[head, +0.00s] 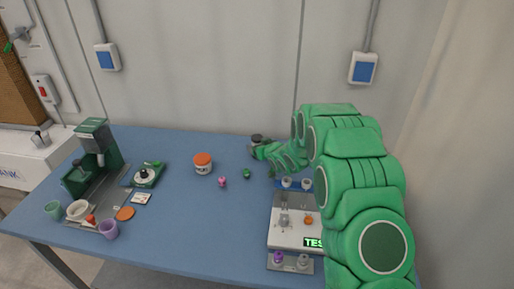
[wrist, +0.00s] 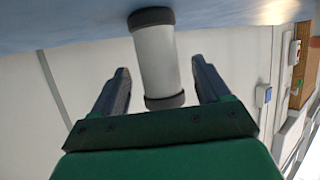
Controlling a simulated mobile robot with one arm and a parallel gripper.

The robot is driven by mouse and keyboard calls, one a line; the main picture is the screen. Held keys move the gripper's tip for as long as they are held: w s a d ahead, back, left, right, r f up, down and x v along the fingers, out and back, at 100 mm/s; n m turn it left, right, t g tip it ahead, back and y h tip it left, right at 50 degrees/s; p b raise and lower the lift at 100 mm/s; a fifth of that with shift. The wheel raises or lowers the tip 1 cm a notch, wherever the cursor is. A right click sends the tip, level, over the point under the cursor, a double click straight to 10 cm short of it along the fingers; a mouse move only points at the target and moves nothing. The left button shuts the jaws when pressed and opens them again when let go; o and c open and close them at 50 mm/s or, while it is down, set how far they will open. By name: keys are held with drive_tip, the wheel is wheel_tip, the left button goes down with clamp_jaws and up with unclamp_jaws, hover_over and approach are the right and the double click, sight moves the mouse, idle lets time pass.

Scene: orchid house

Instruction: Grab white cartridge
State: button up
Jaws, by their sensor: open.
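My gripper (wrist: 160,70) is open, with one dark finger on each side of the cartridge. A gap shows between each finger and the cartridge, and I see no contact. In the head view my gripper (head: 262,150) is at the back of the table. The cartridge is hard to make out there, small and mostly hidden by my gripper.
On the blue table (head: 190,225), an orange-lidded jar (head: 203,163) and small pink (head: 222,182) and green (head: 247,173) items lie left of my arm. A device with a lit display (head: 313,242) stands below my arm. A green machine (head: 95,145) and cups are at left. A wall is behind.

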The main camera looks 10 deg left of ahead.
drive_tip(key=shift+x, duration=1.15)
drive_tip(key=c, duration=1)
drive_tip(key=shift+c, duration=0.2)
